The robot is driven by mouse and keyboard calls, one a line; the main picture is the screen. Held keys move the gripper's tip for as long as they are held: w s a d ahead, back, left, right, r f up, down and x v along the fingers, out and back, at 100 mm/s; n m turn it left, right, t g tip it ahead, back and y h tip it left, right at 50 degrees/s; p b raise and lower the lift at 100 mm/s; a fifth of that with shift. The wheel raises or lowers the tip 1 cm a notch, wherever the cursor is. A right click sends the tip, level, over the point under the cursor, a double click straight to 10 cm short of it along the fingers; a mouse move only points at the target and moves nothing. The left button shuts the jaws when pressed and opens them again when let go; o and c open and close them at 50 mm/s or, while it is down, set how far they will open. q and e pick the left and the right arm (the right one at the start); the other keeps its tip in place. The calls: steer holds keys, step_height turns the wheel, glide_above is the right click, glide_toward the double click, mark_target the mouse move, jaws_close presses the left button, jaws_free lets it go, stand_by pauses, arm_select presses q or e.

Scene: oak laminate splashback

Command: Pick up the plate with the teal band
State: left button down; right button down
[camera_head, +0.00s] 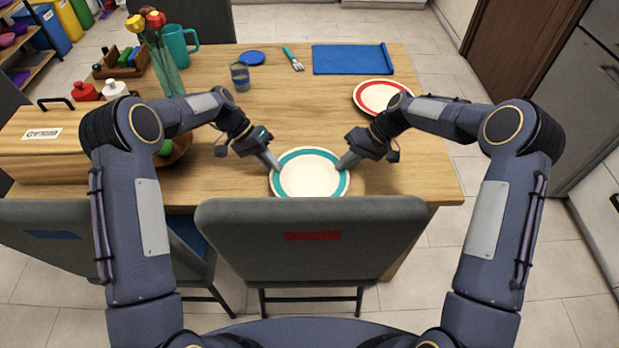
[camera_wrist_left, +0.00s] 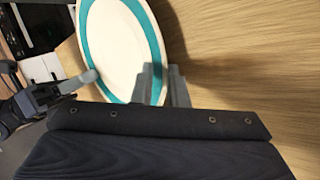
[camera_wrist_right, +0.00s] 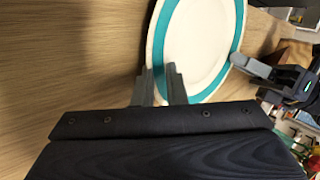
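The plate with the teal band (camera_head: 309,176) is cream with a teal ring near its rim. It is at the near edge of the table, behind the middle chair; I cannot tell if it touches the tabletop. My left gripper (camera_head: 274,164) is at its left rim, and my right gripper (camera_head: 345,164) at its right rim. In the left wrist view the plate's rim (camera_wrist_left: 158,55) runs between two close fingers (camera_wrist_left: 164,86). In the right wrist view the rim (camera_wrist_right: 154,45) likewise passes between close fingers (camera_wrist_right: 160,86). Both grippers look shut on the rim.
A red-banded plate (camera_head: 381,96) lies at the right, near a blue mat (camera_head: 352,59). A wooden bread box (camera_head: 45,150), a bowl (camera_head: 178,150), a glass (camera_head: 240,77) and a vase of tulips (camera_head: 165,65) stand left. A grey chair (camera_head: 312,235) stands against the near edge. The table's middle is clear.

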arm_select(q)
steer(key=shift+r, duration=0.15)
arm_select(e)
steer(key=shift+r, duration=0.15)
